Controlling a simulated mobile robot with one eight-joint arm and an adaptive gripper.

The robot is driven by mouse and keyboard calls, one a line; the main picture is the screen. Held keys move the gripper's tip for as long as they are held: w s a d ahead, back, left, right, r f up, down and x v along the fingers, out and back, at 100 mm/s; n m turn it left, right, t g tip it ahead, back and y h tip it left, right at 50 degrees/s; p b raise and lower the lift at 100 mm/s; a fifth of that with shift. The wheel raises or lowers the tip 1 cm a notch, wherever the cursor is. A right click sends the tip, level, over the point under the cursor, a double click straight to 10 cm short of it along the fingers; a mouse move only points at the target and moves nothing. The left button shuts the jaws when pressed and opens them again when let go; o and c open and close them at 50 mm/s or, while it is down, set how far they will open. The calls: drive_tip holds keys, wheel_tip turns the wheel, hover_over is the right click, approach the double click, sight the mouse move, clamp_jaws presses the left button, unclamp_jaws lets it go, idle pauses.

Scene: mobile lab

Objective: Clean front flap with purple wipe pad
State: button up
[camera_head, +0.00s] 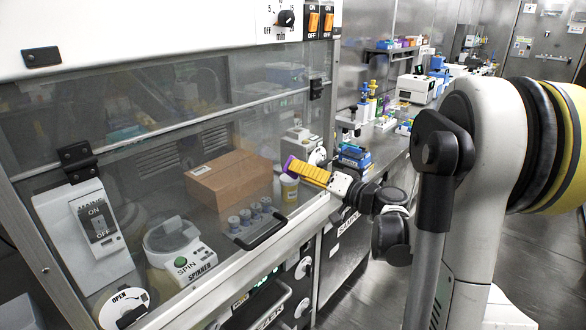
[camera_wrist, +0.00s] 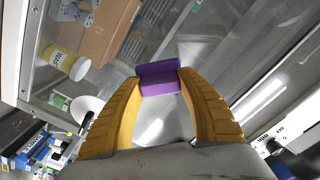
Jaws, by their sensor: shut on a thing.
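My gripper (camera_wrist: 159,84) has yellow ridged fingers and is shut on the purple wipe pad (camera_wrist: 158,70), which sits between the fingertips in the wrist view. In the head view the purple pad (camera_head: 290,164) shows at the end of the yellow fingers, right at the front flap. The front flap (camera_head: 130,95) is a large clear pane with a metal frame and a dark handle (camera_head: 262,229) near its lower edge. The pad is close to the pane's right part; whether it touches the pane I cannot tell for sure.
Behind the pane are a cardboard box (camera_head: 230,178), a spinner (camera_head: 177,247), several capped vials and a yellow-labelled bottle (camera_head: 289,188). A mains switch box (camera_head: 86,230) is at the left. A bench (camera_head: 385,150) with lab items stands to the right.

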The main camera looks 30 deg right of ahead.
drive_tip(key=shift+v, duration=0.95)
drive_tip(key=shift+v, duration=1.5)
